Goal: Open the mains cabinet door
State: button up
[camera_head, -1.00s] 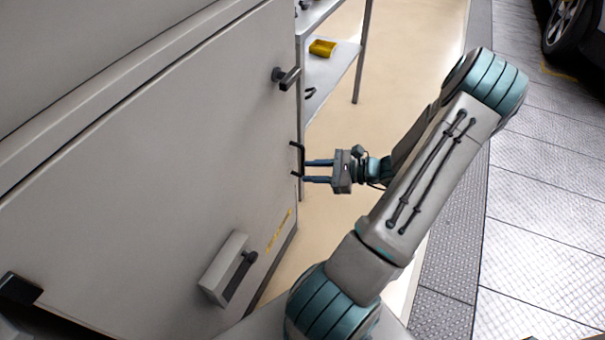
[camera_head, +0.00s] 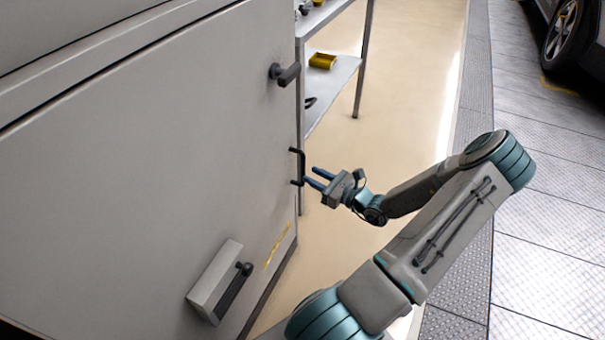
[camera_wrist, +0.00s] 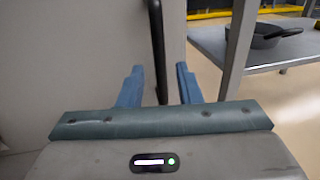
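The mains cabinet door (camera_head: 150,170) is a large grey panel on the left in the head view, and I see no gap at its edge. A black bar handle (camera_head: 301,166) is near its right edge. My gripper (camera_head: 312,176) is open and empty, its two blue fingers pointing at the handle from the right, tips close to it. In the wrist view, the handle (camera_wrist: 157,45) lines up between the spread fingers (camera_wrist: 158,85). I cannot tell whether it is between the tips or just beyond them.
A dark knob-like latch (camera_head: 285,74) is higher on the door, and a grey box with a lever (camera_head: 215,283) is lower. A metal shelf (camera_head: 335,85) with a yellow item (camera_head: 322,61) stands behind. Beige floor (camera_head: 400,110) is clear to the right. A car wheel (camera_head: 562,35) shows top right.

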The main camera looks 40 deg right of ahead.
aim_at(303, 183)
jog(key=shift+b+x, duration=0.4)
jog(key=shift+x, duration=1.9)
jog(key=shift+s, duration=0.1)
grip_shut()
